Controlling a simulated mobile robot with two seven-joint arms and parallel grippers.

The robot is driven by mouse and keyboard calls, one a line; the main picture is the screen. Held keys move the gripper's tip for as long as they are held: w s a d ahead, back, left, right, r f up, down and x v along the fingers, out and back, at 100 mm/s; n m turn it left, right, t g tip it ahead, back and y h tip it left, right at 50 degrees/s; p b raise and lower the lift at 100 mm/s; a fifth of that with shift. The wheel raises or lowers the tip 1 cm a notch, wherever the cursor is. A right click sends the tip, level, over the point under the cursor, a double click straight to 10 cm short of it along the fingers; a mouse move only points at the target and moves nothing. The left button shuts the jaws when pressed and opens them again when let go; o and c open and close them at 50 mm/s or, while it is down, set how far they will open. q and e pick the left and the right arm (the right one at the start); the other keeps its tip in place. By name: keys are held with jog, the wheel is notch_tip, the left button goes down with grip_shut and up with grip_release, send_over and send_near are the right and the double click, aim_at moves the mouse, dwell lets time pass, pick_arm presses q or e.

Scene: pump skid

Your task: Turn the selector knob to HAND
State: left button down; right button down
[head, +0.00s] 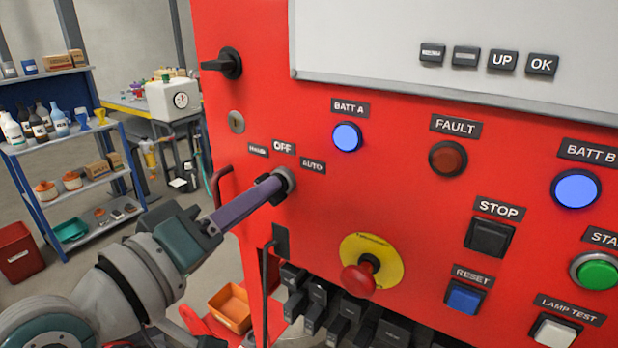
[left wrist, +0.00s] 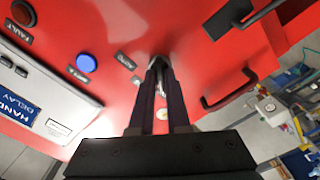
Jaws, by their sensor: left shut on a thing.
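The selector knob (head: 287,178) sits on the red panel, with the labels HAND (head: 257,149), OFF (head: 283,147) and AUTO (head: 312,166) around its upper side. My left gripper (head: 272,189) reaches in from the lower left and is shut on the knob, its fingertips close to the panel. In the left wrist view the two long fingers (left wrist: 160,70) meet on the knob (left wrist: 158,62). The fingers cover most of the knob, so I cannot tell which label it points to. My right gripper is in neither view.
A red emergency stop button on a yellow disc (head: 385,250) sticks out to the lower right. A black rotary handle (head: 224,63) is above left. A red pull handle (head: 219,187) stands out at the panel's left edge. Shelves (head: 70,150) stand farther left.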

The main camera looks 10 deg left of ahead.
pick_arm(q)
jog(key=c, duration=0.9)
grip_release()
jog(key=b+v, duration=0.1)
jog(key=v, duration=0.9)
